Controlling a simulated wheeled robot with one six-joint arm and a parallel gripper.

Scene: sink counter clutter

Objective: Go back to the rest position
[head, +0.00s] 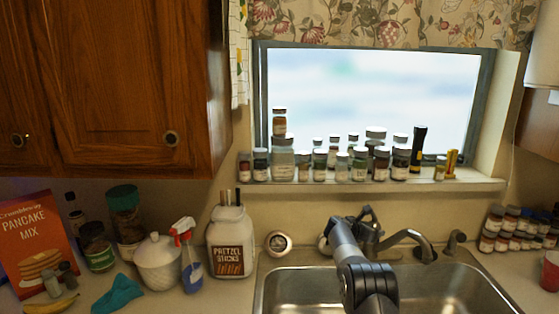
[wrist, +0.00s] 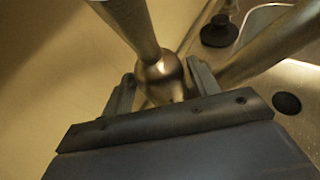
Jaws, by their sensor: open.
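My gripper (wrist: 161,72) is open in the wrist view, one finger on each side of the picture's middle. The metal faucet (wrist: 160,80) fills the view between and beyond the fingers, its rounded joint in line with the gap. I cannot tell whether the fingers touch it. Nothing is held that I can see. In the head view my dark arm reaches over the sink (head: 430,285) toward the faucet (head: 405,237) at the back wall. My fingers are not distinct there.
A pretzel jar (head: 230,240), spray bottle (head: 190,262) and white lidded jar (head: 158,262) stand left of the sink. Small jars (head: 283,160) line the window sill. Spice jars (head: 515,230) and a red cup (head: 550,270) are at right. A wooden cabinet (head: 110,80) hangs upper left.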

